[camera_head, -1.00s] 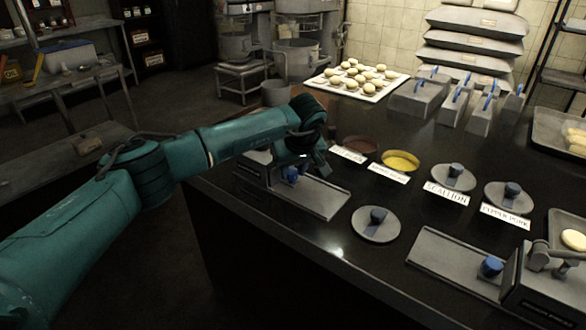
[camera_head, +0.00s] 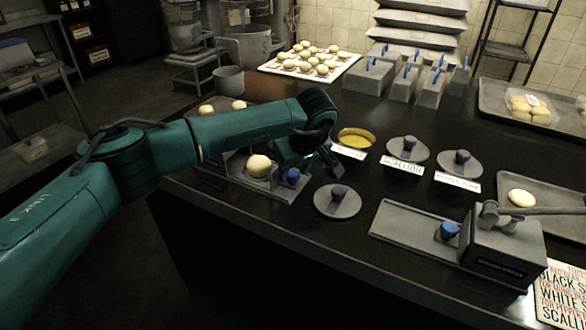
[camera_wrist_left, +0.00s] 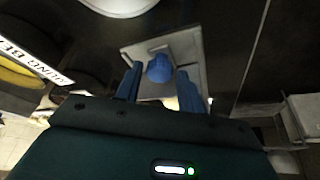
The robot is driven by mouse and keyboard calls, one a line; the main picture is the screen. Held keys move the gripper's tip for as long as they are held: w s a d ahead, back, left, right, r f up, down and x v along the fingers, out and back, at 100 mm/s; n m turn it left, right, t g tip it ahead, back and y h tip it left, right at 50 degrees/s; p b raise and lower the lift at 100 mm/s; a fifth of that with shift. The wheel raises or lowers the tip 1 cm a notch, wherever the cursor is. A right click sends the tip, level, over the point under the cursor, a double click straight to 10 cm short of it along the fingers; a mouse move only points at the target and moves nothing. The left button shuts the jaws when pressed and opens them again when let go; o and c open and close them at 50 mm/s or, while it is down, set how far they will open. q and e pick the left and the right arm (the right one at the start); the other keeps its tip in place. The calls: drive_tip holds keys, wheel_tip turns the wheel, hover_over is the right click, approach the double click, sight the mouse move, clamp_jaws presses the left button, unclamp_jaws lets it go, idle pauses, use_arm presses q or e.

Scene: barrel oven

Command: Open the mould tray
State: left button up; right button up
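The mould tray (camera_head: 268,188) is a flat grey slide at the table's near left edge, with a blue knob (camera_head: 292,176) at its right end. It is drawn out, and a pale dough ball (camera_head: 258,166) sits in it behind the knob. My left gripper (camera_head: 318,164) is just above and beside the knob. In the left wrist view its two blue fingers (camera_wrist_left: 159,82) are apart, with the knob (camera_wrist_left: 159,67) between and just beyond their tips, and small gaps on both sides. My right gripper is not in view.
A grey lid with a blue knob (camera_head: 338,201) lies just right of the tray. A yellow bowl (camera_head: 355,138) and labelled lidded pots (camera_head: 408,150) stand behind. A similar slide and press (camera_head: 500,245) stand at the right. The dark table (camera_head: 330,250) is clear in front.

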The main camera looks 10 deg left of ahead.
use_arm(q)
drive_tip(key=v, duration=1.3)
drive_tip(key=shift+r, duration=0.15)
